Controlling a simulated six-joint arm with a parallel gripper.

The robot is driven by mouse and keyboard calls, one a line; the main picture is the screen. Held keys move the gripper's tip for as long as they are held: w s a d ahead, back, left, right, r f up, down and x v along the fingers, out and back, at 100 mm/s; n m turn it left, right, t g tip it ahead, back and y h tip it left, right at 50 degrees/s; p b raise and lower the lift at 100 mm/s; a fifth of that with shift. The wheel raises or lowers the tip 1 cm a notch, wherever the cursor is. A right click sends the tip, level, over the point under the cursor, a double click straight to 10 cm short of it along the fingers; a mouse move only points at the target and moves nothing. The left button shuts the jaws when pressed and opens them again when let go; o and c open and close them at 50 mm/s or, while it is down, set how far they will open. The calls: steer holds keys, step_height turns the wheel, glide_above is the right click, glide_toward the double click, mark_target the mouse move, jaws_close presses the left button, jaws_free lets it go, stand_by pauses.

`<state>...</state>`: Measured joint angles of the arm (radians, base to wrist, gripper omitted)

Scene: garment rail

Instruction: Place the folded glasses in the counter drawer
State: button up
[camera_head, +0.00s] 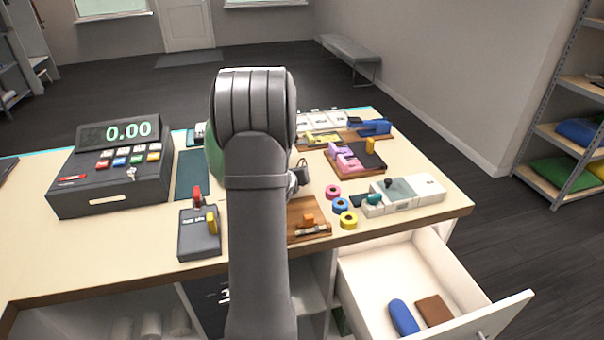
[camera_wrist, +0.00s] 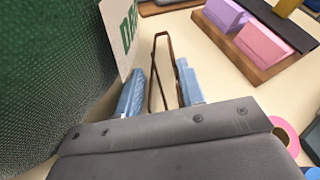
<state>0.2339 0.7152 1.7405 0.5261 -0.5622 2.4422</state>
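The folded glasses (camera_wrist: 153,85) show in the wrist view as a thin brown frame between the two blue fingers of my gripper (camera_wrist: 161,66). The fingers are apart, with a narrow strip of counter visible between the left finger and the frame; contact on the right is unclear. In the head view my gripper (camera_head: 300,178) is low over the counter, mostly hidden behind my arm, and the glasses are barely visible there. The counter drawer (camera_head: 365,290) is pulled open at the lower right. A blue case (camera_head: 403,317) and a brown wallet-like item (camera_head: 434,309) lie in it.
A green-lettered white sign (camera_wrist: 122,35) and a dark green textured object (camera_wrist: 50,70) stand close left of the fingers. A wooden tray with pink and purple blocks (camera_head: 348,157), tape rolls (camera_head: 348,219) and a white device (camera_head: 405,195) are nearby. A cash register (camera_head: 108,180) stands left.

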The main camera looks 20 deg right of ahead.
steer(key=shift+c, duration=1.4)
steer(key=shift+r, duration=0.15)
